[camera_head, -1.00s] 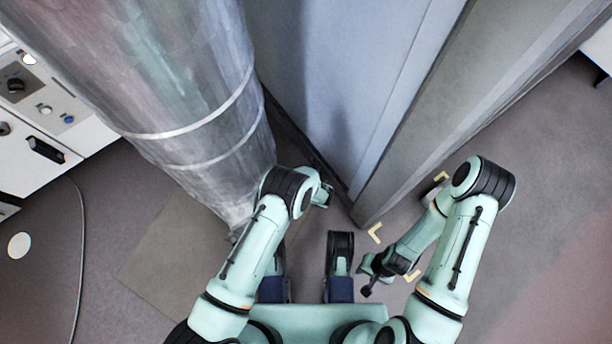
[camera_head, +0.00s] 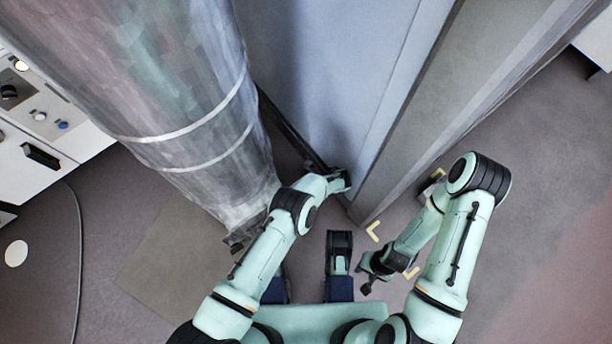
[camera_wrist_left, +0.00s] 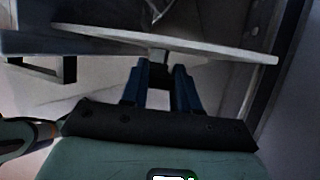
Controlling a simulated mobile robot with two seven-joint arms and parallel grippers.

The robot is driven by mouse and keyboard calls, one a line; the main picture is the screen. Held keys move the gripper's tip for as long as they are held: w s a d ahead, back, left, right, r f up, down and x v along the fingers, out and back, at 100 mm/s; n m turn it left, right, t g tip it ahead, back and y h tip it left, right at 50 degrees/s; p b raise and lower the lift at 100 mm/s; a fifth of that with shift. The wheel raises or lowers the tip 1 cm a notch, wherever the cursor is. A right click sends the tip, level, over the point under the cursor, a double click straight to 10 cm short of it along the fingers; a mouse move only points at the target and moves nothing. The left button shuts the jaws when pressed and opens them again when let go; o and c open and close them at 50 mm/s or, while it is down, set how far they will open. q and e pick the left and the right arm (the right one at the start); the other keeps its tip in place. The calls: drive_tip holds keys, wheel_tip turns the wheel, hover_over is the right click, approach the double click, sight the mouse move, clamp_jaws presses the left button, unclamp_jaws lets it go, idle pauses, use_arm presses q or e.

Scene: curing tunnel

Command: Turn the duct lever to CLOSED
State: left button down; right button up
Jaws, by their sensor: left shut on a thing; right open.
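The large silver duct (camera_head: 165,85) stands at the upper left in the head view. In the left wrist view the blue fingers of my left gripper (camera_wrist_left: 159,75) are shut on a small dark piece, seemingly the duct lever (camera_wrist_left: 158,57), just below a pale flat bar (camera_wrist_left: 215,48). Most of the lever is hidden, and no CLOSED marking can be read. My right gripper (camera_head: 367,274) is open and empty, low over the floor at the right.
A blue-grey panel (camera_head: 325,70) and a grey beam (camera_head: 425,115) stand just beyond my left wrist. A white control cabinet (camera_head: 40,150) with knobs is at the far left. A cable (camera_head: 80,250) lies on the floor.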

use_arm(q)
drive_tip(key=shift+w+d, duration=0.1)
drive_tip(key=shift+w, duration=0.15)
drive_tip(key=c, duration=0.8)
unclamp_jaws()
drive_tip(key=shift+s, duration=0.1)
drive_tip(key=shift+c, duration=0.2)
wheel_tip(320, 180, up, 20)
drive_tip(key=p, duration=0.6)
drive_tip(key=shift+p, duration=0.3)
use_arm(e)
drive_tip(key=w+a+r+t, duration=0.1)
drive_tip(key=w+r+t, duration=0.3)
drive_tip(key=w+r, duration=0.5)
drive_tip(key=shift+w+a+r+n+t, duration=0.2)
drive_tip(key=shift+w+a+n+t, duration=0.15)
drive_tip(key=shift+w, duration=1.35)
